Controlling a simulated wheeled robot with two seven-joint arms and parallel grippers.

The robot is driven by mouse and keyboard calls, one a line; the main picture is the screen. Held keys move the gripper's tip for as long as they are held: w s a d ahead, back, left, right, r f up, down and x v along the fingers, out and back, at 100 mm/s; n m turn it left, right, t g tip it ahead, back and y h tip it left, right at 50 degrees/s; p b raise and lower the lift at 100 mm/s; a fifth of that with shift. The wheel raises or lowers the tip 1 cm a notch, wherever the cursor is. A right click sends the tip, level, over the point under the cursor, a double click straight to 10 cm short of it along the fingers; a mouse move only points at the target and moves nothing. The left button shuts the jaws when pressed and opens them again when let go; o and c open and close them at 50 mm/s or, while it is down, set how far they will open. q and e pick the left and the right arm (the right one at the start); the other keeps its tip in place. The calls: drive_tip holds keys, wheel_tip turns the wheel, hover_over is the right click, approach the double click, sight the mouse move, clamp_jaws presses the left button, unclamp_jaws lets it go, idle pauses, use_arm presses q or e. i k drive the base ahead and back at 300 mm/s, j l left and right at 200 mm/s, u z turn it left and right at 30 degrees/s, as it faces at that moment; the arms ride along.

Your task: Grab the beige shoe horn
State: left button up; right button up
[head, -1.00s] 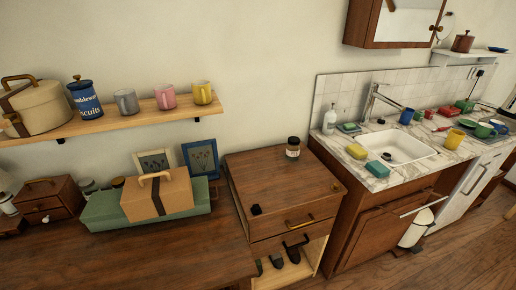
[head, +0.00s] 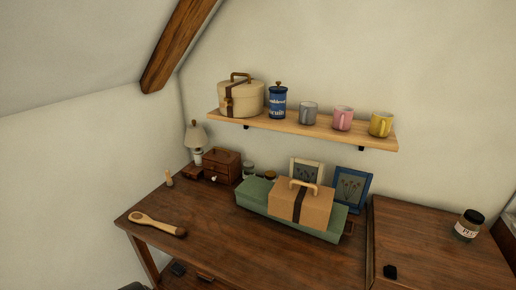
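A long beige item with a dark brown end (head: 156,223) lies flat on the left part of the wooden desk (head: 215,250), near its front left edge. It looks like the beige shoe horn, but its exact shape is too small to be sure of. It lies apart from other things. Neither of my grippers is in the head view.
A small beige item (head: 169,178), a lamp (head: 196,138) and a small drawer box (head: 221,165) stand at the desk's back left. A shelf (head: 300,126) with mugs hangs above. The desk's front middle is clear.

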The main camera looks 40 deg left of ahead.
sight(137, 217)
drive_tip(key=u, duration=2.4)
